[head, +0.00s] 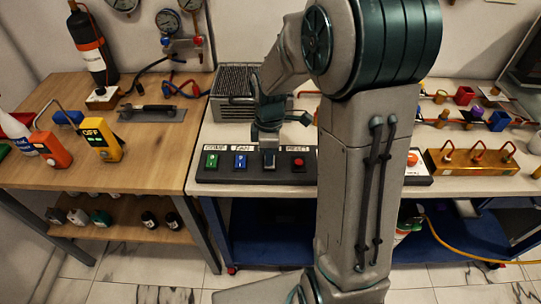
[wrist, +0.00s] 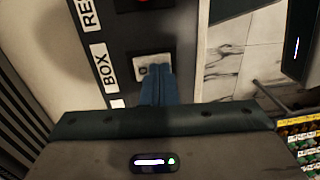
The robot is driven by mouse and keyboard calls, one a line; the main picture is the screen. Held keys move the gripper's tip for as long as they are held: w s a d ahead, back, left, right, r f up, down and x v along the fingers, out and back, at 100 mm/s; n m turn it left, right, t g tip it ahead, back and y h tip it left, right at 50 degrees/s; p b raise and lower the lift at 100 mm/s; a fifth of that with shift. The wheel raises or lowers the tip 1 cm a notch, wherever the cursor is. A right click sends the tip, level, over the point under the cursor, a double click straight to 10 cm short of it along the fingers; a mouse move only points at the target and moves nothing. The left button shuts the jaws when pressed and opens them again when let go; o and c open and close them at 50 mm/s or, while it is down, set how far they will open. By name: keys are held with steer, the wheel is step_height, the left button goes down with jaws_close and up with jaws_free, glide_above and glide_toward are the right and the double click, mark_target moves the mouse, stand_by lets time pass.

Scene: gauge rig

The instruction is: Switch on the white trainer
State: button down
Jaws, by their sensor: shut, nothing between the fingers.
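A black control strip (head: 225,175) lies along the front of the white bench, with a green switch (head: 212,160), a blue switch (head: 240,160) and a red button (head: 299,163). In the wrist view a pale switch (wrist: 141,70) sits beside the label BOX (wrist: 98,65). My gripper (wrist: 158,70) is shut and empty, its blue fingertips over this switch and partly hiding it; contact is unclear. In the head view my gripper (head: 269,150) is over the strip, between the blue switch and red button. I cannot tell which thing is the white trainer.
A grey vented box (head: 232,108) stands behind the strip. My arm hides part of the bench. A yellow block with red loops (head: 470,160) is at the right. The wooden table holds a yellow box marked OFF (head: 100,140) and an orange box (head: 50,150).

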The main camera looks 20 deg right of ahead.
steer(key=shift+w+d+r, duration=0.1)
steer(key=shift+w+d, duration=0.05)
steer(key=shift+w, duration=0.25)
steer(key=shift+r+p, duration=0.65)
step_height(320, 180, up, 13)
steer(key=s+p, duration=0.1)
steer(key=shift+s+a+f+p, duration=0.15)
steer(key=shift+s+a+p, duration=0.1)
steer(key=shift+s+p, duration=0.1)
steer(key=s+d+m+t, duration=0.1)
steer(key=s+m+t, duration=0.3)
steer(key=s+m, duration=1)
steer(key=shift+s+d+r+m, duration=0.2)
steer(key=shift+s+r+m, duration=0.1)
steer(key=shift+m, duration=0.1)
